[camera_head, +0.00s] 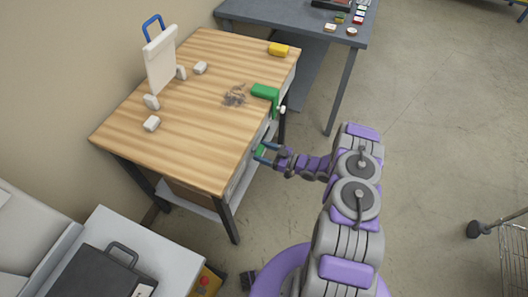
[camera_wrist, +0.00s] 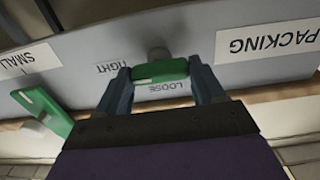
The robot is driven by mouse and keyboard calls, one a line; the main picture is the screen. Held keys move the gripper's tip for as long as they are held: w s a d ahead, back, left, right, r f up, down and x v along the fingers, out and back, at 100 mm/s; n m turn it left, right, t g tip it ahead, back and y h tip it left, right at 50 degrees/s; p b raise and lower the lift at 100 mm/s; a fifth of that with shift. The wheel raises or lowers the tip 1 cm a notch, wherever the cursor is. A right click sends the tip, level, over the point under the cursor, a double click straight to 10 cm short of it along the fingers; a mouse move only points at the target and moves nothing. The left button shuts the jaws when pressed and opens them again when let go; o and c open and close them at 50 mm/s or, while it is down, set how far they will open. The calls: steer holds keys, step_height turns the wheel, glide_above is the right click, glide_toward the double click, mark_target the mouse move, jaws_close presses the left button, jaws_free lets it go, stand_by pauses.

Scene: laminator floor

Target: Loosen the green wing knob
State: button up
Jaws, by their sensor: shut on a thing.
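The green wing knob (camera_wrist: 160,72) sits on the grey front panel (camera_wrist: 195,40) of the wooden bench, between labels reading TIGHT and LOOSE. My gripper (camera_wrist: 160,78) has its two blue fingers on either end of the knob and is shut on it. The knob's wing lies roughly level across the wrist view. In the head view my gripper (camera_head: 265,152) reaches the bench's front side, and a bit of the green knob (camera_head: 259,151) shows between the fingers.
A green bracket-like part (camera_head: 266,92) is at the bench edge beside the knob; it also shows in the wrist view (camera_wrist: 42,108). The wooden bench top (camera_head: 205,130) holds a white upright board (camera_head: 160,60), white blocks, grey scraps (camera_head: 234,95) and a yellow block (camera_head: 279,48). Open floor lies right.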

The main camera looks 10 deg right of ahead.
steer(key=shift+r+p, duration=0.15)
steer(key=shift+p, duration=0.15)
steer(key=n+p, duration=0.2)
steer(key=p, duration=0.1)
steer(key=shift+r+n+p, duration=0.15)
steer(key=shift+n+p, duration=0.15)
steer(key=shift+n, duration=0.1)
steer(key=n+p, duration=0.1)
steer(key=n, duration=0.4)
steer(key=n+p, duration=0.2)
steer(key=n, duration=0.3)
steer(key=f+n+p, duration=0.1)
steer(key=n+p, duration=0.1)
steer(key=n, duration=0.3)
steer(key=shift+s+a, duration=0.15)
steer(key=o, duration=1)
steer(key=shift+o, duration=0.2)
